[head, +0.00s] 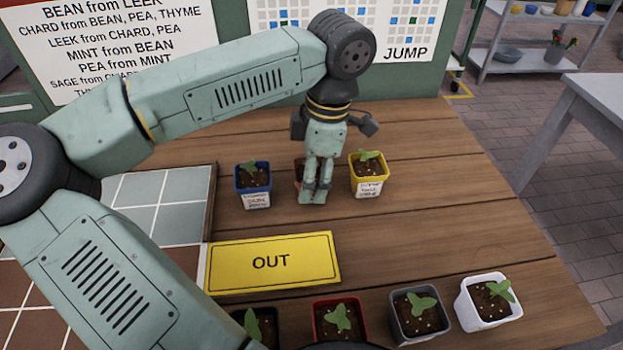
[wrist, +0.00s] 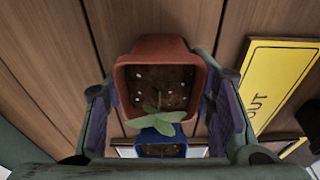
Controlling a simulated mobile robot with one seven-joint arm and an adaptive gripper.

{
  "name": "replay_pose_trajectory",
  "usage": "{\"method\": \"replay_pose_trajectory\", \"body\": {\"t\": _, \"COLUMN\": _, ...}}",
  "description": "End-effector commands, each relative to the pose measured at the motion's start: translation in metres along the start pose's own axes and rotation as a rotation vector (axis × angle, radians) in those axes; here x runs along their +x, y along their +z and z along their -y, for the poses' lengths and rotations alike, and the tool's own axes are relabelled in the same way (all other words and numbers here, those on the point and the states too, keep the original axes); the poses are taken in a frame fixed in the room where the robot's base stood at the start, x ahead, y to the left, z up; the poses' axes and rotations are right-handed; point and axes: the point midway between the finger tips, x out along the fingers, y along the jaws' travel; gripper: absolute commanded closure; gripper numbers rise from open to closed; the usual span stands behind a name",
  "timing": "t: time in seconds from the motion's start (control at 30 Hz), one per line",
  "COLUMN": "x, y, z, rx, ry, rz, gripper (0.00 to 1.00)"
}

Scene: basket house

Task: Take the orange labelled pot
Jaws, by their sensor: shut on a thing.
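An orange-brown pot (wrist: 160,48) with dark soil and a green seedling sits between the two fingers of my gripper (wrist: 160,95) in the wrist view. The fingers are shut on its sides. In the head view my gripper (head: 314,192) points down over the wooden table and hides most of this pot (head: 299,168); only a reddish edge shows. Its label is not visible in either view. I cannot tell whether its base touches the table.
A blue pot (head: 253,187) stands left of my gripper and a yellow pot (head: 368,184) close on its right. A yellow OUT sign (head: 272,262) lies in front. Several potted seedlings line the near edge, including a white pot (head: 488,312). A tiled tray (head: 160,200) is at left.

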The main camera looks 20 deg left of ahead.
Motion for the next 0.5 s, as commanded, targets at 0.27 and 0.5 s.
{"method": "replay_pose_trajectory", "body": {"t": 0.27, "x": -0.0007, "y": 0.0, "z": -0.0004, "rx": 0.0, "ry": 0.002, "rz": 0.0, "gripper": 0.92}}
{"method": "replay_pose_trajectory", "body": {"t": 0.5, "x": -0.0083, "y": -0.0012, "z": -0.0004, "rx": -0.001, "ry": 0.002, "rz": 0.0, "gripper": 0.92}}
